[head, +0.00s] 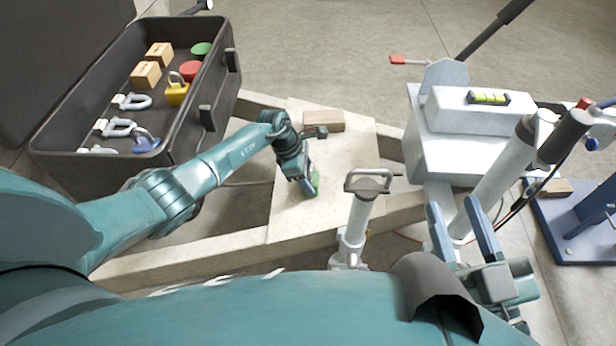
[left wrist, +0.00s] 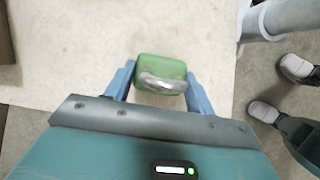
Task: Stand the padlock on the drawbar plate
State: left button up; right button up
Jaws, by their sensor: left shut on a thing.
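A green padlock (head: 317,184) with a silver shackle is between the fingers of my left gripper (head: 311,188). It also shows in the left wrist view (left wrist: 160,67), shackle towards the camera, with the blue fingers on either side. My left gripper is shut on it, pointing down over the pale drawbar plate (head: 345,160). I cannot tell whether the padlock's base touches the plate. My right gripper (head: 456,203) is at the lower right, its two blue fingers apart and nothing between them.
A wooden block (head: 323,121) lies on the plate's far part. A jack handle (head: 368,182) rises at its right. An open black toolbox (head: 190,130) at left holds shackles, blocks, and yellow (head: 177,92) and blue (head: 146,142) padlocks. A white box (head: 465,155) stands right.

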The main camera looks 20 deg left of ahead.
pick_arm(q)
jog(key=shift+w+r, duration=0.1)
jog(key=shift+f+b, duration=0.2)
jog(key=shift+b, duration=0.1)
jog(key=o, duration=1.3)
pick_arm(e)
jog(key=shift+r, duration=0.3)
pick_arm(q)
jog(key=shift+r, duration=0.1)
jog(key=shift+r+p, duration=0.15)
jog(key=shift+p, duration=0.15)
jog(key=p+v, duration=0.5)
jog(key=v, duration=0.7)
pick_arm(e)
jog(key=shift+s+d+f+n+h, duration=0.1)
jog(key=shift+d+f+n+h, duration=0.2)
jog(key=shift+d+n+h, duration=0.2)
